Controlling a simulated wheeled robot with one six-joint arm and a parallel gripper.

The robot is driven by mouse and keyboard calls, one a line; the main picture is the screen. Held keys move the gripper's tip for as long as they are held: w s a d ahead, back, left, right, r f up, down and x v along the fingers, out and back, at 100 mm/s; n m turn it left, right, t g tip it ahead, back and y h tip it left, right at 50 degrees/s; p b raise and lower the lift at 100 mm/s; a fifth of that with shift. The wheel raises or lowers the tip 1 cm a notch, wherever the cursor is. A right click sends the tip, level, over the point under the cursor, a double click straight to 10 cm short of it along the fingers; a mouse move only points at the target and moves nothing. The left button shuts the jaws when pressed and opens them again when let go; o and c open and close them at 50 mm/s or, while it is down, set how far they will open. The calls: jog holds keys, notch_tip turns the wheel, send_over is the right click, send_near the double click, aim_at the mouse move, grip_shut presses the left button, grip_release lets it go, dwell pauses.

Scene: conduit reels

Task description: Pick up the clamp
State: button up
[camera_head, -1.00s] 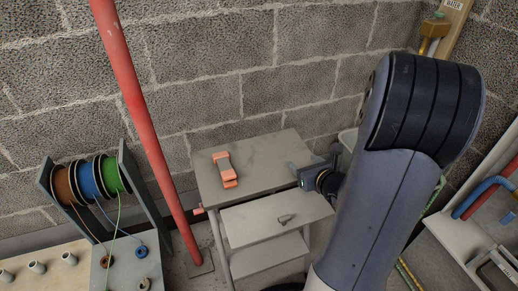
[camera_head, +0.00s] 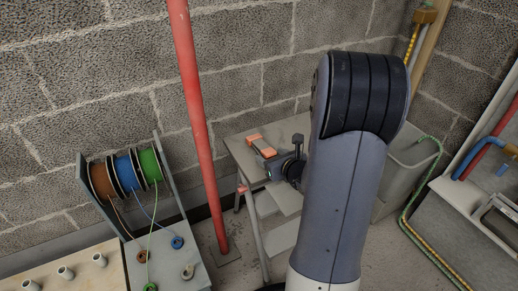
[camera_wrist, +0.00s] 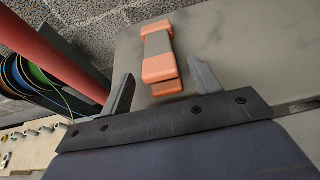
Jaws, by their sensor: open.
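The clamp (camera_wrist: 158,55) is orange with a grey middle. In the wrist view it lies on the grey top of a small stand (camera_wrist: 245,50), just ahead of my gripper (camera_wrist: 163,88). The two fingers are spread apart, one to each side of the clamp's near end, with nothing held between them. In the head view the clamp (camera_head: 262,146) shows on the stand's top (camera_head: 238,150), partly hidden by my gripper (camera_head: 281,160). My arm hides the right part of the stand.
A red pipe (camera_head: 197,120) rises just left of the stand. A rack (camera_head: 172,180) of brown, blue and green reels stands farther left. A grey bin (camera_head: 408,165) and a green-yellow hose (camera_head: 420,195) are on the right. A block wall closes the back.

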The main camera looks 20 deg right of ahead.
aim_at(264, 147)
jog(key=x, duration=0.3)
jog(key=r+b+x, duration=0.1)
jog(key=x, duration=0.1)
jog(key=shift+w+f, duration=0.2)
jog(key=shift+w, duration=0.35)
jog(key=c, duration=1.1)
